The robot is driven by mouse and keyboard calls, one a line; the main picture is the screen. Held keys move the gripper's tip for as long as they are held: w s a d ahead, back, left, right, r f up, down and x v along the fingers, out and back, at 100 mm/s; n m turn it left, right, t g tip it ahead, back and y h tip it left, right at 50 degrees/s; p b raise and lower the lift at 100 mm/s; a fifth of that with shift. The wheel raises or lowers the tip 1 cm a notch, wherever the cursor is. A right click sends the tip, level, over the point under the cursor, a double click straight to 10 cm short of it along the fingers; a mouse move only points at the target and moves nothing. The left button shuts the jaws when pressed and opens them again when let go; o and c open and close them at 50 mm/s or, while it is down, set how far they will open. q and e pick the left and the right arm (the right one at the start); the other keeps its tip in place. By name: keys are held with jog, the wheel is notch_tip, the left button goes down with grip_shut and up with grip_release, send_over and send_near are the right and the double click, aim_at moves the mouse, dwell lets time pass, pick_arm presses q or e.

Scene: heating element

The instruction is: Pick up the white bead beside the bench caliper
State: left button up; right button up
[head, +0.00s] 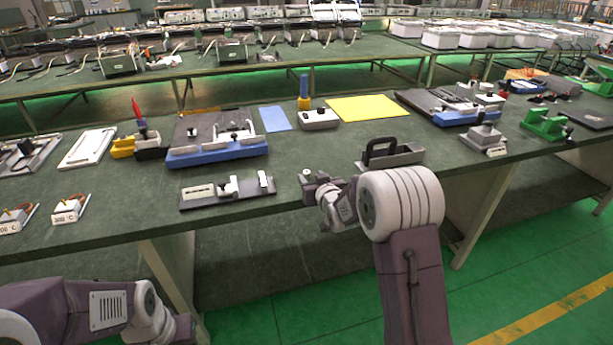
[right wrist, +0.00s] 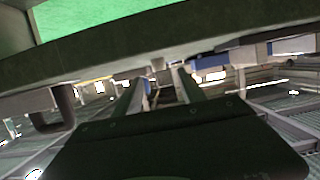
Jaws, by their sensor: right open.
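The bench caliper (head: 228,192), a dark base plate with pale metal blocks, lies near the front edge of the green table. A small white spot that looks like the bead (head: 307,171) shows to its right, just behind my right gripper (head: 308,184). My right gripper is open, low over the table, with its fingers pointing left. In the right wrist view my two fingers (right wrist: 160,92) are apart, with a small pale shape between them farther off; I cannot tell if it is the bead. My left gripper (head: 187,329) is at the bottom left, below the table edge, its jaws unclear.
A grey block with a black handle (head: 392,152) stands right of my right gripper. A grey box with a blue and yellow post (head: 319,118) and a yellow sheet (head: 368,108) lie behind. A blue-based fixture (head: 217,155) stands behind the caliper. Bare table surrounds the caliper's front.

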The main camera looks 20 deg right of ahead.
aim_at(306, 171)
jog(key=x, duration=0.5)
jog(key=shift+w+f, duration=0.1)
jog(key=shift+w, duration=0.05)
jog(key=shift+c, duration=0.7)
grip_shut()
notch_tip(306, 171, up, 4)
jog(key=shift+r+p, duration=0.1)
jog(key=shift+p, duration=0.25)
jog(key=s+d+r+p, duration=0.3)
jog(key=s+d+r, duration=0.4)
jog(key=d, duration=0.2)
jog(key=shift+s, duration=0.4)
